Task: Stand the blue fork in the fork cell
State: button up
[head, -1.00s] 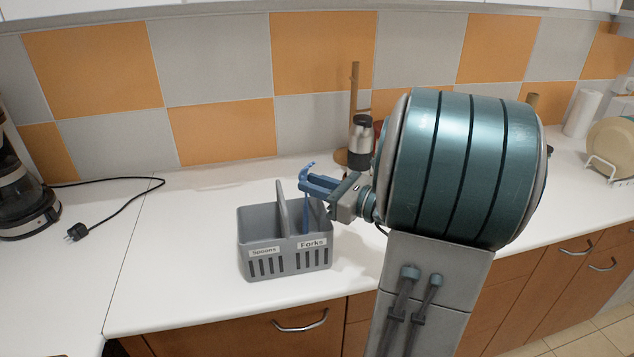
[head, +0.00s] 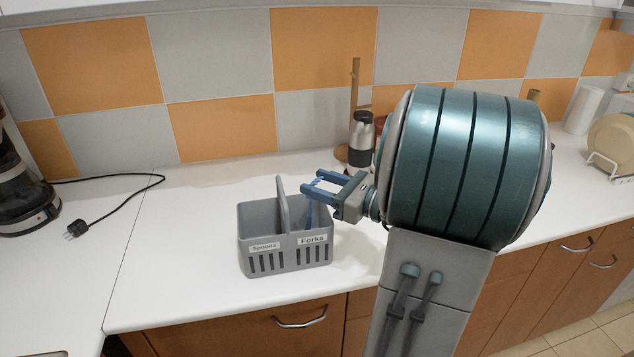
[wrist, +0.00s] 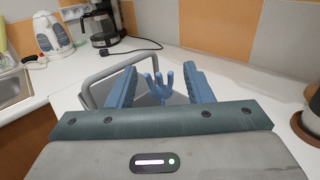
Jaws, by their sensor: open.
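The grey cutlery caddy (head: 253,232) stands on the white counter with a spoons cell on the left and a forks cell on the right, split by a handle wall. The blue fork (head: 308,213) stands in the forks cell, close to upright, with its lower part hidden by the front wall. My gripper (head: 311,183) is open above the cell, its fingers on either side of the fork's upper end. In the wrist view the fork's tines (wrist: 158,88) show between the spread fingers, with gaps on both sides.
A steel and black flask (head: 361,142) and a wooden stand (head: 354,110) are behind my gripper. A coffee maker (head: 22,185) and its loose black cable (head: 115,195) lie to the left.

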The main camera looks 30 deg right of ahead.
jog(key=v, duration=1.2)
jog(key=shift+s+b, duration=0.25)
jog(key=shift+b, duration=0.15)
